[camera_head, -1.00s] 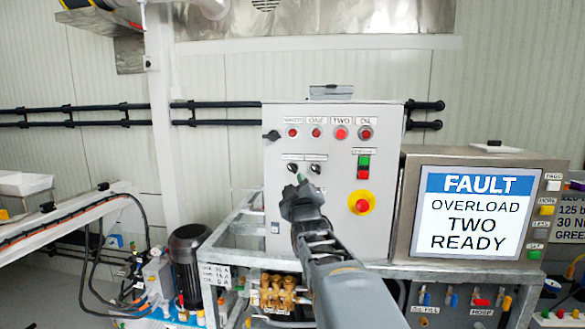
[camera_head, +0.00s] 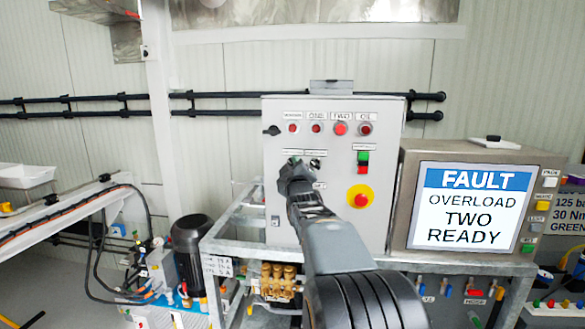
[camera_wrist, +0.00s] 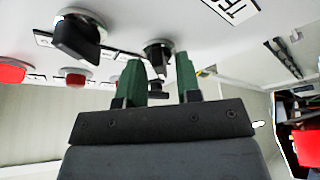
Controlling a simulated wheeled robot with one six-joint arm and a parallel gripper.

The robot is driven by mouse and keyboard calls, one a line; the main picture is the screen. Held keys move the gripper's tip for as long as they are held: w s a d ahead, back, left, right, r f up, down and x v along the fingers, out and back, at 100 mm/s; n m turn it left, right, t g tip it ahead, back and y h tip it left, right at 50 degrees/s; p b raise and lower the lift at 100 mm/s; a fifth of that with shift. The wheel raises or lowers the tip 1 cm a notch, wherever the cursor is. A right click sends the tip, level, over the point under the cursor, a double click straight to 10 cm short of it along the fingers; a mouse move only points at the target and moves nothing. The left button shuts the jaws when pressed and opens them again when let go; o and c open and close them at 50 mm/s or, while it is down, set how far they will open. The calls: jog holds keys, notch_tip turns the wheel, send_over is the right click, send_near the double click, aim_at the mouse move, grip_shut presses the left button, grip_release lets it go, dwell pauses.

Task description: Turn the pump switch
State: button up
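The grey control panel (camera_head: 335,215) stands upright ahead with two black rotary switches on its front. My gripper (camera_head: 294,163) is at the left switch and mostly hides it in the head view. In the wrist view my gripper's green fingers (camera_wrist: 159,80) are open, one on each side of this black switch (camera_wrist: 158,54), with small gaps showing. Whether the fingertips overlap the knob in depth is hard to tell. The right switch (camera_head: 315,163) is free, and it also shows at upper left in the wrist view (camera_wrist: 78,38).
Red lamps (camera_head: 340,128) run across the panel top. A green and red button pair (camera_head: 363,161) and a red emergency stop (camera_head: 360,197) on yellow are to the right. A screen (camera_head: 470,208) reads FAULT, OVERLOAD TWO READY. A metal frame (camera_head: 232,245) sits below.

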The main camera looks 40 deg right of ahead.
grip_shut()
jog(key=shift+f+b, duration=0.1)
jog(key=shift+b, duration=0.25)
jog(key=m+g+h+b, duration=0.1)
jog(key=m+g+h, duration=0.1)
jog(key=m, duration=0.5)
jog(key=m+g+h+b, duration=0.2)
jog(key=m+h, duration=0.1)
jog(key=m, duration=0.3)
jog(key=m+g+h+b, duration=0.1)
jog(key=m+h+b, duration=0.1)
jog(key=m, duration=0.5)
jog(key=shift+w+a+m+g+h, duration=0.3)
jog(key=shift+g+h, duration=0.1)
jog(key=shift+h, duration=0.2)
jog(key=shift+r+m+g+h+p, duration=0.15)
jog(key=shift+m+g+p, duration=0.15)
jog(key=shift+m+g, duration=0.6)
jog(key=shift+r+m+g+h+p, duration=0.15)
jog(key=shift+m+g+p, duration=0.15)
jog(key=shift+m, duration=1.1)
jog(key=shift+f, duration=0.15)
